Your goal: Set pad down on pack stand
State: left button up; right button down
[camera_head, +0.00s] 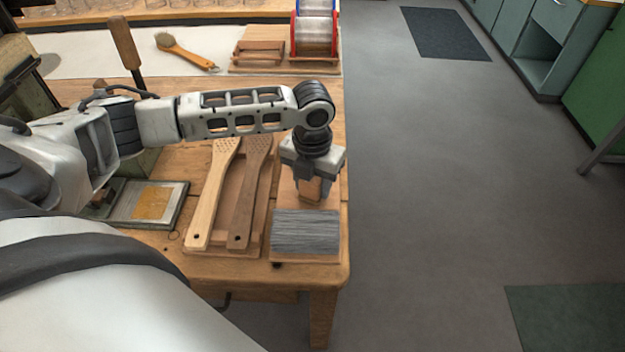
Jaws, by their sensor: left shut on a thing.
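My left gripper (313,180) points down at the right end of the bench, shut on a small wooden piece, which looks like the pad (311,190). The pad is mostly hidden by the fingers. It is just behind a grey bristle pack (305,232) on a pale wooden board, which looks like the pack stand (305,259). The pad is over or on the back part of this stand; I cannot tell whether it touches. My right gripper is not in view.
Two drilled wooden brush bodies (212,195) lie on a rack left of the stand. A metal tray (148,203) with a yellowish square is further left. The bench's right edge (347,225) is close to the stand.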

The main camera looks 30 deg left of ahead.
pick_arm(q)
jog(key=o, duration=1)
jog(key=shift+f, duration=0.15)
notch_tip(320, 180, up, 12)
jog(key=shift+r, duration=0.25)
